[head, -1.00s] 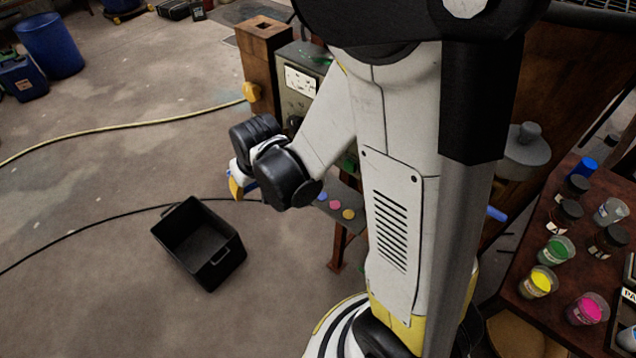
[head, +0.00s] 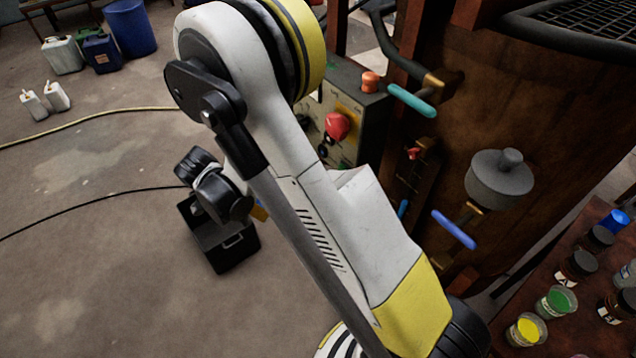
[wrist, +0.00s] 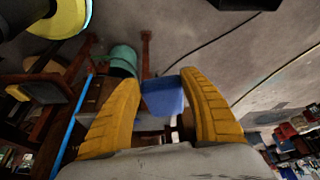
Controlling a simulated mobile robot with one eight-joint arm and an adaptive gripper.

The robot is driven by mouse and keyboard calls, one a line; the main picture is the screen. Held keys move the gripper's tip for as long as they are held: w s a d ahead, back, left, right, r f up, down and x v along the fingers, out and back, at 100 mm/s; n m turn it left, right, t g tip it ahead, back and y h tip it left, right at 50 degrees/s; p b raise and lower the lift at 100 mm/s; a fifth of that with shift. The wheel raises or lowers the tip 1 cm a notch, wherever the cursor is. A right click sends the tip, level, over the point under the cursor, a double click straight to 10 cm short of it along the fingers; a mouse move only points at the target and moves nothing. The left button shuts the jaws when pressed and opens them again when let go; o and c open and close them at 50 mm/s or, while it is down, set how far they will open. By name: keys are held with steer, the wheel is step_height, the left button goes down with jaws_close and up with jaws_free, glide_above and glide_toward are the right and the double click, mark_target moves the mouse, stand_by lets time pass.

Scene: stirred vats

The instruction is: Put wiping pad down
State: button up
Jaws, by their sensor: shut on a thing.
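The wiping pad (wrist: 163,97) is a blue block between the yellow fingers of my gripper (wrist: 162,84) in the wrist view. My gripper is shut on it and holds it off the floor. My wrist appears over or in front of the black open bin (head: 225,252) on the floor; the height gap cannot be told.
A rusty vat (head: 465,100) with a blue valve handle (head: 453,230) and a control box with a red knob (head: 337,125) stand right of my arm. Paint cups, one green (head: 557,301), stand on a table at the right.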

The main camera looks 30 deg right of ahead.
steer(key=d+b, duration=0.1)
steer(key=d, duration=0.5)
steer(key=d+m+b, duration=0.1)
steer(key=d, duration=0.5)
steer(key=d+f+m+b, duration=0.1)
steer(key=d, duration=0.5)
steer(key=shift+w+g+b, duration=0.3)
steer(key=shift+w+g, duration=0.05)
steer(key=shift+g, duration=0.05)
steer(key=shift+f+b, duration=0.4)
steer(key=shift+f, duration=0.4)
steer(key=shift+a, duration=0.2)
steer(key=o, duration=0.7)
steer(key=shift+f, duration=0.1)
